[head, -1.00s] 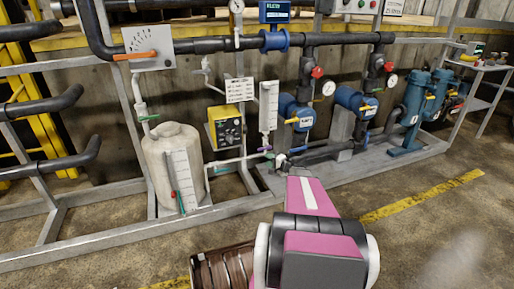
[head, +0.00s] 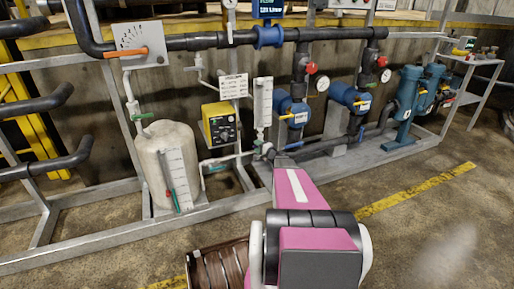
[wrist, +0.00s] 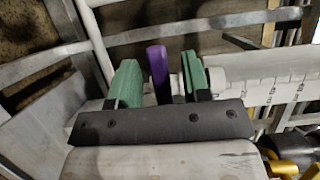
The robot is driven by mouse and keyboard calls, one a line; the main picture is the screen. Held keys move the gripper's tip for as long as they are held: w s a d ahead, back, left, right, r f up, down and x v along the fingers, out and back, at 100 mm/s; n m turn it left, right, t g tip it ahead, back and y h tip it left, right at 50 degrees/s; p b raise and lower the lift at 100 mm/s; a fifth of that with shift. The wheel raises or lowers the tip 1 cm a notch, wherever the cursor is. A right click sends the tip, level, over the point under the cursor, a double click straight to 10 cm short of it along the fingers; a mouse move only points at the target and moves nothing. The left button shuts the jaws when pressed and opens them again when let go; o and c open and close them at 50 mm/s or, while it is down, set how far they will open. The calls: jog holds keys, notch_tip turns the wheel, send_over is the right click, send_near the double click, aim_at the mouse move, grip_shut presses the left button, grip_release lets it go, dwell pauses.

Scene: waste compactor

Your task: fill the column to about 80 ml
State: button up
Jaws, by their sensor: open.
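The column, a clear upright tube with a scale (head: 263,102), stands on the pipe rack in the head view. In the wrist view a pale graduated body, seemingly the column (wrist: 265,72), runs off to the right. A purple valve handle (wrist: 158,70) sticks up in the wrist view beside a white pipe fitting. My gripper (wrist: 160,80) is open, its two green fingers on either side of the purple handle, with gaps to both. In the head view my pink arm hides the gripper. The liquid level in the column is too small to read.
A pale tank with a scale (head: 154,163) stands left of the column. A yellow pump box (head: 219,124) and a white sign (head: 234,86) are close beside it. Blue pumps (head: 292,108) and pipes stand to its right.

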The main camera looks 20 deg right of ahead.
jog(key=shift+w+a, duration=0.15)
jog(key=shift+w, duration=0.15)
grip_shut()
